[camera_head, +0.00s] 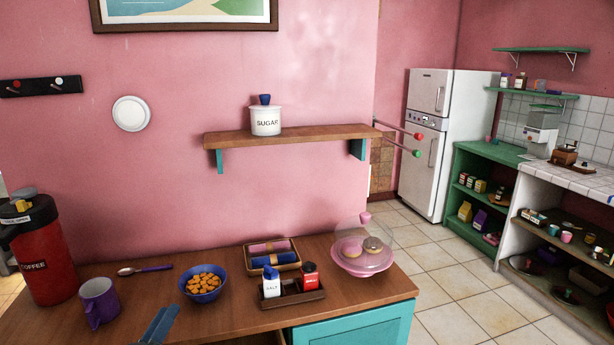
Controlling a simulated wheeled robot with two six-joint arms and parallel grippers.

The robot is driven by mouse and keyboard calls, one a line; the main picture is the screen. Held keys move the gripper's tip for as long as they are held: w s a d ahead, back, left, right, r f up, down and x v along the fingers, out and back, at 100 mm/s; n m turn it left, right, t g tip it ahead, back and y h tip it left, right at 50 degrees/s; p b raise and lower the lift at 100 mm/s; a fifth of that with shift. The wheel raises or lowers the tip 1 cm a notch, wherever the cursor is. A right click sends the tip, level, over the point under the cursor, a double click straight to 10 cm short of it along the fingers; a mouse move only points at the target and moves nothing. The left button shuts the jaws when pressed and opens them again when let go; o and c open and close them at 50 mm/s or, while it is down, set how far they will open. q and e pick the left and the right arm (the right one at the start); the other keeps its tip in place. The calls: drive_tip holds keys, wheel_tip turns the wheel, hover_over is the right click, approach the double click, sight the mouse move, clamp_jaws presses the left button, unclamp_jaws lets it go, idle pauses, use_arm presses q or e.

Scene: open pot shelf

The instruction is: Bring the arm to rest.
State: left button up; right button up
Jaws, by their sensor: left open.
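My left gripper (159,323) shows only as blue finger parts at the bottom edge, low over the front of the wooden counter (230,322). It is open, and I see nothing between its fingers. The rest of that arm is out of the picture. My right gripper is not in view. A white sugar pot (266,122) with a blue knob on top stands upright on the wooden wall shelf (320,133), well away from my gripper.
A purple mug (99,302), a red coffee container (42,262) and a blue bowl (203,285) of orange pieces stand near my gripper. A spoon (145,269), a salt-shaker tray (293,299) and a domed pink stand (362,262) are also on the counter.

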use_arm(q)
drive_tip(key=s+a+f+n+g+y, duration=0.4)
drive_tip(key=n+y, duration=0.3)
drive_tip(key=n, duration=0.4)
drive_tip(key=s+a+f+n+g+y, duration=0.2)
drive_tip(key=s+a+f+n+y, duration=0.3)
drive_tip(key=n, duration=0.7)
drive_tip(key=s+d+f+n+g+h, duration=0.2)
drive_tip(key=s+d+f+n+g, duration=0.35)
drive_tip(key=s, duration=0.45)
drive_tip(key=s+d+f+n+g+h, duration=0.2)
drive_tip(key=s+d+f+g+h, duration=0.15)
drive_tip(key=s+f+g, duration=0.45)
wheel_tip(320, 180, down, 30)
drive_tip(key=s+a, duration=0.1)
drive_tip(key=a, duration=0.1)
drive_tip(key=s+a+f, duration=0.1)
drive_tip(key=s+f, duration=1.7)
drive_tip(key=f, duration=0.2)
drive_tip(key=shift+a+f+y, duration=0.15)
drive_tip(key=shift+a+y, duration=0.1)
drive_tip(key=shift+y, duration=0.1)
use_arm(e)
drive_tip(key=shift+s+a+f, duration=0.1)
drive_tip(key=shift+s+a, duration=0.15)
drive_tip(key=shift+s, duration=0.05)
